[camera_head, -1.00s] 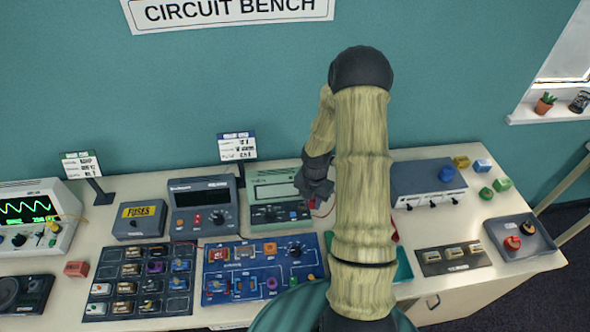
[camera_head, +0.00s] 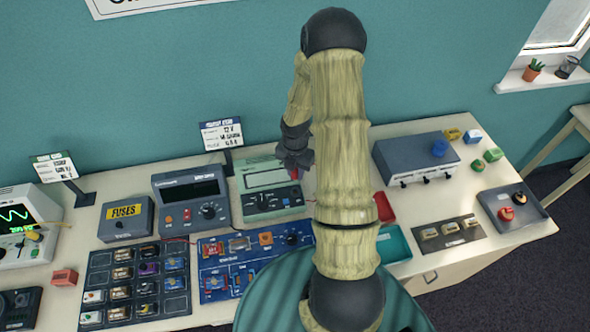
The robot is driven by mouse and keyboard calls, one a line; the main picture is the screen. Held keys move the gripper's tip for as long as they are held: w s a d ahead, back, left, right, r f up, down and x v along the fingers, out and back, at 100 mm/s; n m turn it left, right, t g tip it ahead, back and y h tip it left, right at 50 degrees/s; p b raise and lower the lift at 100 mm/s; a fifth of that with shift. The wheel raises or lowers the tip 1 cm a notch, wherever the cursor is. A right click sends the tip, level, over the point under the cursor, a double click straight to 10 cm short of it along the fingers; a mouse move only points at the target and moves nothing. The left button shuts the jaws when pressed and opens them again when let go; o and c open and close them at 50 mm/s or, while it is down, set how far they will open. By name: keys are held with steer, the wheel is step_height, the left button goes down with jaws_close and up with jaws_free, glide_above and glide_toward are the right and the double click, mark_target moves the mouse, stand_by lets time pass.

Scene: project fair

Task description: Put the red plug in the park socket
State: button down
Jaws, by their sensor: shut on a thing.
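The fingers are small and dark here, and I cannot tell whether the plug touches the meter. No label reading "park" is legible, so I cannot tell which socket is the park socket. My arm hides part of the bench to the right of the meter.
A dark meter (camera_head: 190,204) and a fuses box (camera_head: 126,217) stand to the left. A blue board (camera_head: 213,262) and a dark component tray (camera_head: 98,267) lie in front. A grey-blue switch box (camera_head: 418,157), a switch panel (camera_head: 466,238) and a grey tray (camera_head: 530,207) are on the right.

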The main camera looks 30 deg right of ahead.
steer(key=shift+f+b, duration=2.05)
steer(key=shift+f, duration=0.35)
steer(key=shift+f+b, duration=0.6)
steer(key=shift+f, duration=0.4)
steer(key=shift+f, duration=0.9)
stand_by(1.3)
steer(key=c, duration=0.6)
jaws_free()
steer(key=shift+c, duration=0.2)
steer(key=shift+r+p, duration=3.45)
steer(key=shift+r, duration=0.6)
